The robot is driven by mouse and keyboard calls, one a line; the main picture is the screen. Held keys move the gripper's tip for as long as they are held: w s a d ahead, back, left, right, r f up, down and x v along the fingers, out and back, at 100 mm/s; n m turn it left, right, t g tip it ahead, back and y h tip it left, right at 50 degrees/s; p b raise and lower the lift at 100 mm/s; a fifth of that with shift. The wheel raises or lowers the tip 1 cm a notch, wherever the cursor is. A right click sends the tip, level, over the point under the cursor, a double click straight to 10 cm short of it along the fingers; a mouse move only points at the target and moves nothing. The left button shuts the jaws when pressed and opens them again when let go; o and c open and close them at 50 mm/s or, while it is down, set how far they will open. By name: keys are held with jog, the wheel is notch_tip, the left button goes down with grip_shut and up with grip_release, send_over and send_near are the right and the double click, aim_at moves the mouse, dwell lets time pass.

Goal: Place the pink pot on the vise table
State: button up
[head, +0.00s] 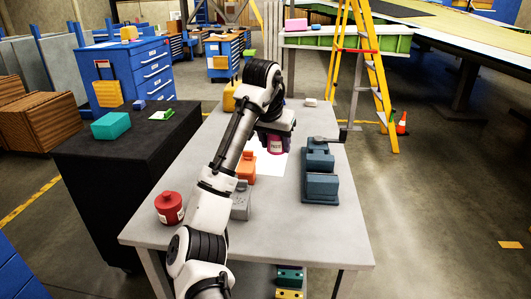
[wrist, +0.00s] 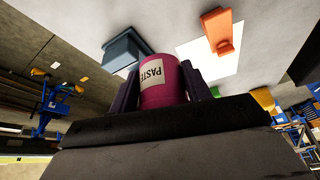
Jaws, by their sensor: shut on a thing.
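The pink pot (head: 275,146) has a white label, which reads PASTE in the wrist view (wrist: 163,90). My gripper (head: 275,137) is shut on it, with one dark finger on each side of the pot in the wrist view (wrist: 161,85). The pot is over the grey vise table (head: 290,235), near a white sheet (head: 281,165). I cannot tell whether its base touches the tabletop. The blue-grey vise (head: 319,178) stands on the table to the right of the pot; it also shows in the wrist view (wrist: 124,50).
An orange block-like tool (head: 245,168), a grey block (head: 240,205) and a red pot (head: 169,207) stand on the table's left side. A black bench (head: 90,160) with a teal box (head: 111,125) is at left. The table's front right is clear.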

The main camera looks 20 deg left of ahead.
aim_at(276, 206)
notch_tip(276, 206, down, 20)
jog(key=shift+r+p, duration=0.1)
jog(key=shift+p, duration=0.5)
jog(key=o, duration=1.4)
jog(key=shift+f, duration=0.2)
jog(key=shift+c, duration=0.2)
